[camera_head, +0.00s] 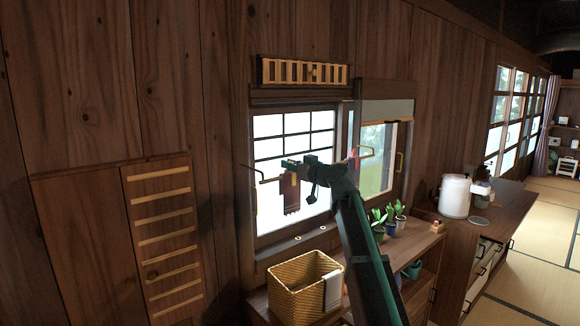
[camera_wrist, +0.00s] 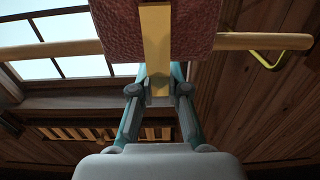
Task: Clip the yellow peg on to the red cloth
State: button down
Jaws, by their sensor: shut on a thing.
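The red cloth (camera_head: 291,197) hangs from a wooden rod in front of the window in the head view. In the wrist view the cloth (camera_wrist: 195,28) is at the top, over the rod (camera_wrist: 60,48). My gripper (camera_wrist: 158,88) is shut on the lower end of the yellow peg (camera_wrist: 156,42). The peg stands upright in that view and overlaps the cloth and rod. I cannot tell whether its jaws grip the cloth. In the head view my gripper (camera_head: 298,170) is beside the cloth's upper part; the peg is too small to make out clearly.
Yellow brackets (camera_head: 366,152) hold the rod by the window. Below are a wicker basket (camera_head: 303,288) with a white cloth (camera_head: 333,289) over its rim, and potted plants (camera_head: 388,222) on a shelf. A white appliance (camera_head: 455,196) stands on the counter to the right.

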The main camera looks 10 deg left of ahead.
jog(key=c, duration=0.6)
grip_release()
jog(key=shift+r, duration=0.1)
jog(key=shift+r, duration=2.9)
